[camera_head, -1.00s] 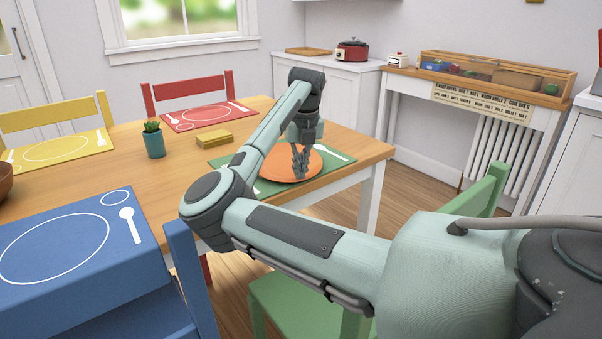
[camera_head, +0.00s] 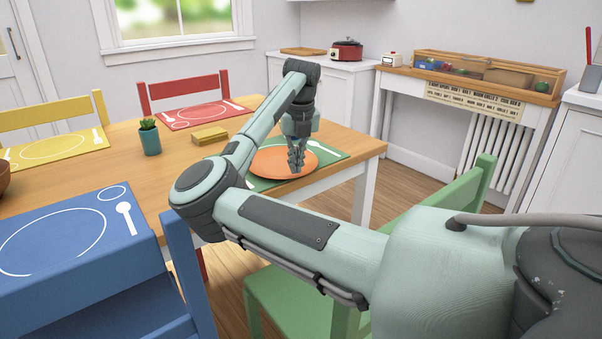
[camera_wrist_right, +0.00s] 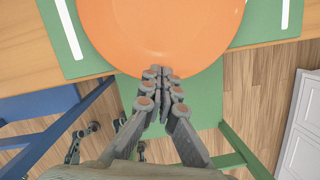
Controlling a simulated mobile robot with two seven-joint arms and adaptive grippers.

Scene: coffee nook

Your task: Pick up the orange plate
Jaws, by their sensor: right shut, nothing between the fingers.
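The orange plate (camera_head: 270,161) lies flat on the green placemat (camera_head: 333,154) near the table's right edge. In the right wrist view the plate (camera_wrist_right: 160,28) fills the top middle. My right gripper (camera_head: 296,170) points down at the plate's near right rim, with its fingers together. In the right wrist view the fingertips of the right gripper (camera_wrist_right: 161,72) overlap the near rim of the plate in the picture. Nothing shows between them. I cannot tell whether the tips touch the plate. My left gripper is not in view.
A green chair (camera_head: 450,195) stands at the table's near right side, partly behind my arm. A blue chair (camera_head: 188,270) is at the left front.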

